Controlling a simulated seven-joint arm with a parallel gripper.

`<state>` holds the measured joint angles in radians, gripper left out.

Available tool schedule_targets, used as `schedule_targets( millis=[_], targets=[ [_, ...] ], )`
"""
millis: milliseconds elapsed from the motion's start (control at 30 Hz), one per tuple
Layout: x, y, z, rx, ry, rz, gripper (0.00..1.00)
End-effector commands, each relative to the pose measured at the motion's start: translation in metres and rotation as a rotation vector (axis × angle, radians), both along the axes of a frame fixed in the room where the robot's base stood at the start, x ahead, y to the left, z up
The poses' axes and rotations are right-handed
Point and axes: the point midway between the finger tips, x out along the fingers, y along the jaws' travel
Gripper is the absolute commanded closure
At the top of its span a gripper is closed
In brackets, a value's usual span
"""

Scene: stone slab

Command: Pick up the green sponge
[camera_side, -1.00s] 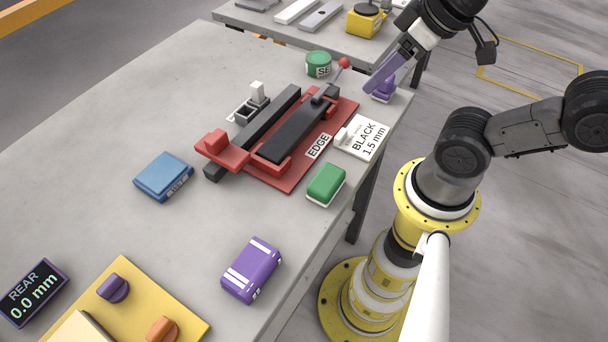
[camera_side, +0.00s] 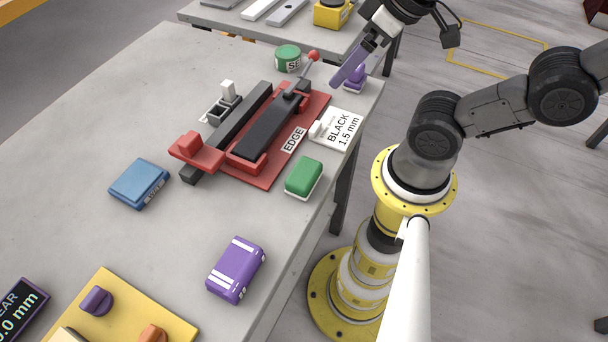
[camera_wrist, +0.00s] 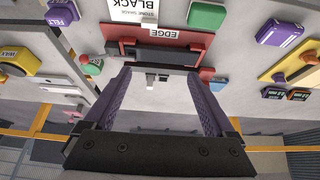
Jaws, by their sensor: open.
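The green sponge (camera_side: 304,176), a rounded green block with a white base, lies on the grey stone slab near its right edge. It also shows at the top of the wrist view (camera_wrist: 206,16). My gripper (camera_side: 338,84) has purple fingers and is at the far right corner of the slab, well behind the sponge and apart from it. In the wrist view my gripper (camera_wrist: 162,75) has its two fingers spread, with nothing between them.
A red fixture (camera_side: 262,178) with black bars stands left of the sponge. A white BLACK 1.5 mm card (camera_side: 337,130) lies behind it. A purple block (camera_side: 236,270) is in front, a blue block (camera_side: 139,184) left. A purple-handled piece (camera_side: 355,78) stands by my gripper.

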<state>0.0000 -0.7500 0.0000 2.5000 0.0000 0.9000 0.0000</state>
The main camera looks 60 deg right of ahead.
Motion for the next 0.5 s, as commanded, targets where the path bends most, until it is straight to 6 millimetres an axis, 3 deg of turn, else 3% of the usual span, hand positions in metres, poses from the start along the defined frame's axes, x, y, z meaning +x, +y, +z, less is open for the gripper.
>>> schedule_targets(
  millis=[333,500],
  targets=[
    [0.0000,0.0000,0.0000,-0.006,0.000,0.011,0.03],
    [0.0011,0.0000,0.0038,-0.091,0.000,0.169,0.03]
  ],
)
